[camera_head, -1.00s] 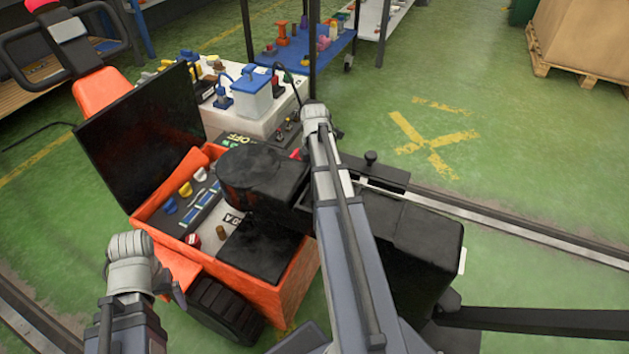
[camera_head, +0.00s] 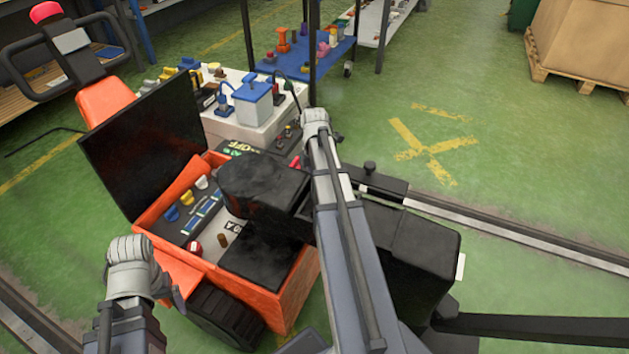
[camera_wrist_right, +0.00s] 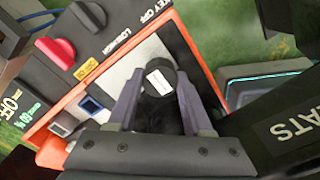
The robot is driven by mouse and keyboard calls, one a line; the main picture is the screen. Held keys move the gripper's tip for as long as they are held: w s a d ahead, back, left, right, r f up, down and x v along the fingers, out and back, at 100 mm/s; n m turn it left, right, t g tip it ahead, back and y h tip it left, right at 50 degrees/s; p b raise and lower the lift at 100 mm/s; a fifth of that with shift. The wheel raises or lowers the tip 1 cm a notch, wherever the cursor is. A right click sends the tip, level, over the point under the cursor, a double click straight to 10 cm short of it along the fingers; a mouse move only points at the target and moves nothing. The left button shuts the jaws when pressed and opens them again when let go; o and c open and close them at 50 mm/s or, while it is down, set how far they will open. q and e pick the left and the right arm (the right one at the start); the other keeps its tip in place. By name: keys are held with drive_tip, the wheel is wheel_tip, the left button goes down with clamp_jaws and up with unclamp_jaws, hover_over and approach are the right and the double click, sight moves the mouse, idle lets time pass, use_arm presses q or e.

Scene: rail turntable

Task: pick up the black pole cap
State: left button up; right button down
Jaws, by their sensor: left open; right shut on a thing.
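The black pole cap (camera_wrist_right: 158,105), a dark round piece with a small white label, sits between the two grey fingers of my right gripper (camera_wrist_right: 160,82) in the right wrist view. The gripper is shut on it. In the head view my right forearm crosses the middle, and the right fingers and cap cannot be made out there. My left gripper (camera_head: 168,287) is open and empty at the lower left of the head view, beside the orange cart; its fingers are only partly visible.
The orange cart (camera_head: 290,295) has a black upright panel (camera_head: 140,145) and coloured knobs. A white cabinet with a blue-topped box (camera_head: 253,103) stands behind. A red knob (camera_wrist_right: 52,47) is near the cap in the wrist view. Green floor (camera_head: 530,160) at right is free beyond the rail.

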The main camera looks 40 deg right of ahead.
wheel_tip(320, 180, up, 8)
drive_tip(key=p, duration=0.7)
